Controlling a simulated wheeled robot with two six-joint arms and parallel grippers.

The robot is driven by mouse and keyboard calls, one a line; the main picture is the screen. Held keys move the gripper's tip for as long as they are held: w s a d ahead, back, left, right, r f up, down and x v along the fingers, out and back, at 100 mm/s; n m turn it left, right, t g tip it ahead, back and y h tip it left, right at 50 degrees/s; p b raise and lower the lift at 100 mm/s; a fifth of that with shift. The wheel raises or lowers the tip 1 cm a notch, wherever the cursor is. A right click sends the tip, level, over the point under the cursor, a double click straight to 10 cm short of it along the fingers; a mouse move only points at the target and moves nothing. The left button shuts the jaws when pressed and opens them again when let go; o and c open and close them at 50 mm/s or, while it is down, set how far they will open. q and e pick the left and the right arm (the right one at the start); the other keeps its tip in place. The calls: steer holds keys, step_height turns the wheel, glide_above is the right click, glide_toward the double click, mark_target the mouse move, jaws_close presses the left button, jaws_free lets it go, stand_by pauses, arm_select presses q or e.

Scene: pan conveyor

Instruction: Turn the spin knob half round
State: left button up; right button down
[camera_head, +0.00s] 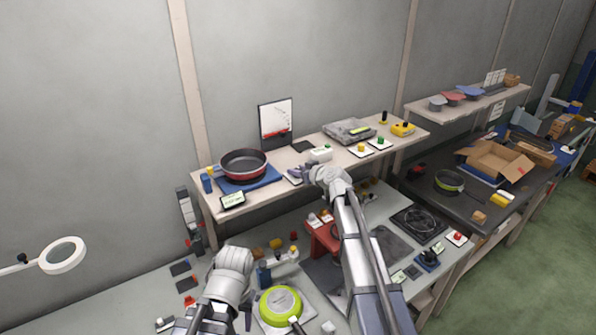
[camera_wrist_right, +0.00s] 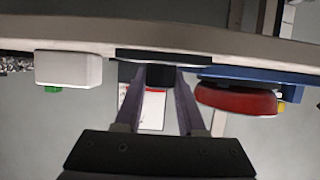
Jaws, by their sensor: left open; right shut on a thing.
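The spin knob (camera_wrist_right: 161,75) is a small black block under a dark plate in the right wrist view, which looks upside down. My right gripper (camera_wrist_right: 160,85) has its two fingers on either side of the knob, shut on it. In the head view my right gripper (camera_head: 300,173) is at the front edge of the raised shelf, between the red pan and a white box. The knob itself is hidden there by the gripper. My left gripper (camera_head: 233,270) is low over the front bench, open; its fingertips are hard to make out.
The red pan (camera_head: 243,163) stands on a blue mat (camera_head: 262,183) left of my right gripper. The white box (camera_head: 320,153) is close on its right. A green-rimmed pan (camera_head: 281,304) lies beside my left gripper. Several small parts crowd the lower bench.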

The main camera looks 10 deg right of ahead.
steer(key=shift+a+m+t+h, duration=0.1)
steer(key=shift+m+t+h, duration=0.4)
steer(key=shift+m+h, duration=1.4)
steer(key=shift+m+g+h, duration=0.3)
steer(key=shift+m+h, duration=1.4)
steer(key=shift+h, duration=0.5)
steer(key=m+g+h, duration=0.1)
steer(key=m+h, duration=0.2)
steer(key=h, duration=0.1)
steer(key=shift+m+g, duration=0.4)
steer(key=shift+m+g+h, duration=0.5)
steer(key=shift+m+h, duration=0.3)
steer(key=shift+s, duration=0.1)
steer(key=c, duration=0.5)
jaws_free()
